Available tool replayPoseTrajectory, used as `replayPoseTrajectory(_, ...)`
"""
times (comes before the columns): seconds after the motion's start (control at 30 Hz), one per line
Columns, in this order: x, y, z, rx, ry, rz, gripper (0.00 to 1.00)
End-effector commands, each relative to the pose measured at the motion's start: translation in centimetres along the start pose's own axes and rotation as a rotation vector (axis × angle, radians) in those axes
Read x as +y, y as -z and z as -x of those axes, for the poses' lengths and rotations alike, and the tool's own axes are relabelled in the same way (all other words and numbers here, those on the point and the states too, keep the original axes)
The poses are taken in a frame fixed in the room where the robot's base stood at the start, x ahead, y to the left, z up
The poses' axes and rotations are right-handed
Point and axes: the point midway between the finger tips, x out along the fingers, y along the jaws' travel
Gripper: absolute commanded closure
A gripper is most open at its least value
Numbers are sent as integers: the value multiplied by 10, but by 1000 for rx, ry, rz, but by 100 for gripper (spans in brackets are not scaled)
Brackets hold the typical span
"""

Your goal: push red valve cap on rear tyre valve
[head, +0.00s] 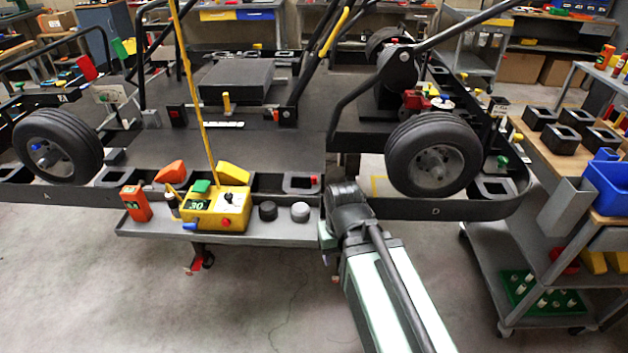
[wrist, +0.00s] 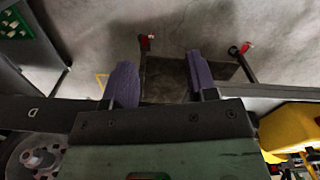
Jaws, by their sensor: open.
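My gripper (wrist: 160,82) shows in the wrist view as two purple fingers, apart and empty, above the floor beside the stand's edge. In the head view my arm reaches up to the tray's right end, and its fingers are hidden. A black tyre on a grey hub (head: 435,157) stands at the right, by the letter D, to the right of my arm's end; its hub (wrist: 35,158) shows at the lower left of the wrist view. Another tyre (head: 57,147) with a blue spot on its hub is at the far left. I cannot make out a red valve cap or a valve for certain.
A grey tray (head: 270,232) holds a yellow box (head: 216,209) with a tall yellow pole, an orange device (head: 135,203) and two round pucks. A cart (head: 530,260) with a blue bin (head: 607,183) stands at the right. Open floor lies in front.

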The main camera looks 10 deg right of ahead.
Motion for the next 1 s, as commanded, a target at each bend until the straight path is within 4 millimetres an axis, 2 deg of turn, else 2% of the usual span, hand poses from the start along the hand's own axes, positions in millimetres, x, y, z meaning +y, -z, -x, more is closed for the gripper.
replayPoseTrajectory(0.5, 0, 0, 0, 0, 0, 0, 50)
replayPoseTrajectory(0.57, 0, 0, 5, 0, 0, 0, 50)
replayPoseTrajectory(0.63, 0, 4, 21, 0, 0, 0, 50)
replayPoseTrajectory(0.67, 0, 13, 31, 0, 0, -1, 50)
replayPoseTrajectory(0.73, 1, 54, 61, 0, 0, -2, 50)
replayPoseTrajectory(0.83, 1, 134, 101, 0, 0, -32, 50)
replayPoseTrajectory(0.9, 2, 190, 120, 0, 0, -72, 50)
replayPoseTrajectory(1.0, 2, 251, 132, 0, 0, -137, 50)
